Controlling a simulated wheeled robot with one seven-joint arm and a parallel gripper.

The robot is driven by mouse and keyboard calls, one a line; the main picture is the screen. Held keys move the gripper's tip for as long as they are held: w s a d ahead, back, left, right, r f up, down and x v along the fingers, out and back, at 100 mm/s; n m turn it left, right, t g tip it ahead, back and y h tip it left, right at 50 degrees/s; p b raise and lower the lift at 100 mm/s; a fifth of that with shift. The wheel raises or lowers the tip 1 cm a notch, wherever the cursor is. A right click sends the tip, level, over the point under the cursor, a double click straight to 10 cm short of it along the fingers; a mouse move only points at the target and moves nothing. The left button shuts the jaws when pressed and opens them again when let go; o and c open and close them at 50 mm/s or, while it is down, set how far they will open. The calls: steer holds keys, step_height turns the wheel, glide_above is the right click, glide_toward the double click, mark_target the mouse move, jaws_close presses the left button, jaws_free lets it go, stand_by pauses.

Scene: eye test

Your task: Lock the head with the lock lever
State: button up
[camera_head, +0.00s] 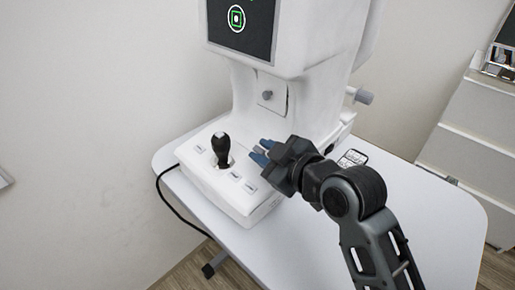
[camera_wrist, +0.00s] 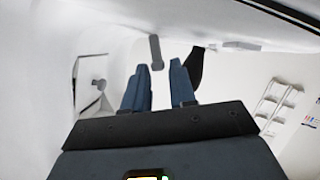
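A white eye-test machine (camera_head: 300,30) stands on a table. My gripper (camera_head: 259,151), with blue fingers, is just right of the black joystick (camera_head: 222,146) on its base and apart from it. In the wrist view my gripper (camera_wrist: 159,66) is open, with an empty gap between its fingers. A short grey lever (camera_wrist: 156,52) shows just beyond the fingertips; it looks like the lock lever, but I cannot tell whether a finger touches it. I cannot make it out in the head view. The joystick (camera_wrist: 196,66) is partly behind the right finger.
A grey knob (camera_head: 267,95) sits on the machine's column, and another (camera_head: 362,95) sticks out at its right side. The screen (camera_head: 240,27) shows a green mark. The white table (camera_head: 440,215) is mostly clear at right. A white drawer unit (camera_head: 470,140) stands beyond.

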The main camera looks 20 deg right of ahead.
steer(key=shift+v, duration=2.3)
steer(key=s+f+m, duration=0.1)
steer(key=s+f, duration=0.1)
steer(key=s, duration=0.3)
steer(key=s+d+f+m+h, duration=0.1)
steer(key=s+f+m, duration=0.1)
steer(key=s, duration=0.3)
steer(key=s+d+f+m+h, duration=0.1)
steer(key=s+f, duration=0.2)
steer(key=s, duration=0.3)
steer(key=shift+d+f+t, duration=0.2)
steer(key=shift+f+t, duration=0.1)
steer(key=shift+f, duration=0.1)
steer(key=s+m, duration=0.1)
steer(key=s, duration=0.3)
steer(key=s+m, duration=0.1)
steer(key=s, duration=0.3)
steer(key=shift+d+h, duration=0.1)
steer(key=shift+h, duration=0.3)
steer(key=s+r+m, duration=0.2)
steer(key=s+r, duration=0.1)
steer(key=s, duration=0.7)
steer(key=shift+s+a+r+t, duration=0.2)
steer(key=shift+a+r+t, duration=0.1)
steer(key=shift+a+r, duration=0.15)
